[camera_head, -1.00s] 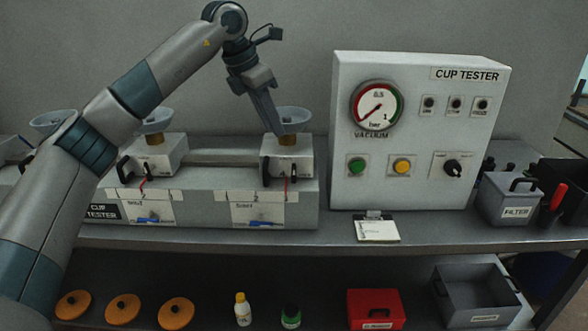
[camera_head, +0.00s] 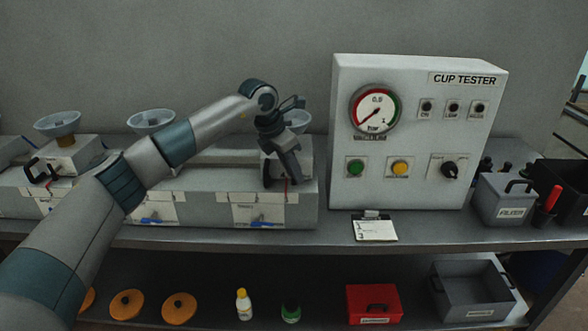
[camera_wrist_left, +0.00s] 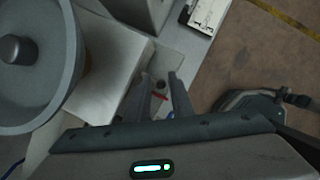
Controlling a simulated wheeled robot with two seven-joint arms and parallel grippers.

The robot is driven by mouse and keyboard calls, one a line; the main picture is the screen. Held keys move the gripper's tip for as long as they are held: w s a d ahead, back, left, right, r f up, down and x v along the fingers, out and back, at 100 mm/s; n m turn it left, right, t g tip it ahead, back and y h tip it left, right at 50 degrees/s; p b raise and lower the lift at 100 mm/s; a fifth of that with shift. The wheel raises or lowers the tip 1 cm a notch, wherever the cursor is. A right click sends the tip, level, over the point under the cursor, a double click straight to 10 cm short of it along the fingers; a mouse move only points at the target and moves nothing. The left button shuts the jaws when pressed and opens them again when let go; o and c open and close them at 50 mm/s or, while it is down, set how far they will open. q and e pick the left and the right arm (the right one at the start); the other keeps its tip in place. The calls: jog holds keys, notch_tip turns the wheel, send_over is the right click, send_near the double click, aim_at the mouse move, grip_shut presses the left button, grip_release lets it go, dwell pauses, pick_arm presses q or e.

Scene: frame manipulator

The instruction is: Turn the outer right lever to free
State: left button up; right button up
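The test bench (camera_head: 225,178) carries blocks with grey cups. My left gripper (camera_head: 283,181) is low in front of the rightmost block (camera_head: 306,160), pointing down, and hides much of its face and levers. A thin red part (camera_head: 286,190) shows by the fingertips. In the left wrist view my left gripper (camera_wrist_left: 159,80) has its two fingers apart, with a red part (camera_wrist_left: 160,96) between them. I cannot tell whether they touch it. The large grey cup (camera_wrist_left: 38,85) is at the left there. A blue lever (camera_head: 268,222) lies on the front label below. My right gripper is not in view.
The cup tester panel (camera_head: 415,120) stands close to the right of the block. A small card (camera_head: 375,230) lies on the bench edge. The filter box (camera_head: 506,200) is at the right. Caps, bottles and a red box (camera_head: 374,304) are on the lower shelf.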

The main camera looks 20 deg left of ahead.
pick_arm(q)
jog(key=shift+f, duration=0.3)
grip_shut()
